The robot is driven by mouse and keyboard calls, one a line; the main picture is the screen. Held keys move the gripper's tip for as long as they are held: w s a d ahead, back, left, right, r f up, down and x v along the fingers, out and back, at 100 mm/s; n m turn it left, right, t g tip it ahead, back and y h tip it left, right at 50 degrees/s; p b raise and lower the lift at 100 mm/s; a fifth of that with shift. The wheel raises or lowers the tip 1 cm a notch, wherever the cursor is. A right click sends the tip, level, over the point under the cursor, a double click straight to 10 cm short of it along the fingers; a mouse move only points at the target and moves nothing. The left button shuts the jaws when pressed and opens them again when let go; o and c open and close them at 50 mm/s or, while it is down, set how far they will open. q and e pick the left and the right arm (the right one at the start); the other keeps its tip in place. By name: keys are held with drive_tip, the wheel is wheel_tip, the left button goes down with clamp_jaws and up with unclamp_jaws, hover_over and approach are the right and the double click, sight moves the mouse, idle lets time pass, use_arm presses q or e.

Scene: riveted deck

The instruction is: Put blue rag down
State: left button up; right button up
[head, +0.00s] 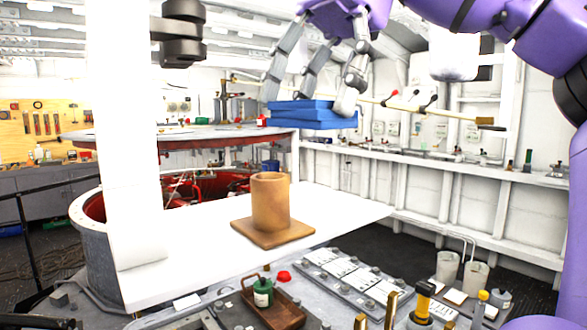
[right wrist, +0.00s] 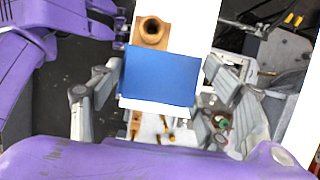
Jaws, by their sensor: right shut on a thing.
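The blue rag (head: 312,116) is a flat, folded block held in the air. My right gripper (head: 308,98) is shut on it from above, with grey fingers at its left and right sides. In the right wrist view the rag (right wrist: 163,75) lies level between the fingers (right wrist: 160,100). The rag is above and apart from the white tabletop (head: 200,262), behind and right of the brown cylinder in the head view.
A brown hollow cylinder (head: 270,200) stands on a square brown base (head: 272,233) on the white top. A white upright panel (head: 125,130) rises at its left. Bare white surface lies right of the cylinder. Below are a green can (head: 263,292) and a metal deck.

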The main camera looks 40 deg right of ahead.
hover_over(294, 194)
drive_tip(key=f, duration=0.3)
drive_tip(key=s+f, duration=0.1)
drive_tip(key=f, duration=0.1)
drive_tip(key=shift+a+f, duration=0.1)
drive_tip(key=shift+a, duration=0.05)
drive_tip(key=shift+w+f, duration=0.35)
drive_tip(key=shift+f, duration=0.15)
drive_tip(key=f, duration=0.1)
drive_tip(key=f+p, duration=0.1)
drive_tip(key=f, duration=0.1)
drive_tip(key=shift+w+d, duration=0.2)
drive_tip(key=shift+f, duration=0.4)
drive_tip(key=o, duration=1)
use_arm(q)
drive_tip(key=shift+w+d+r, duration=0.25)
drive_tip(key=shift+w+r, duration=0.25)
drive_tip(key=shift+r, duration=0.1)
drive_tip(key=shift+w, duration=0.1)
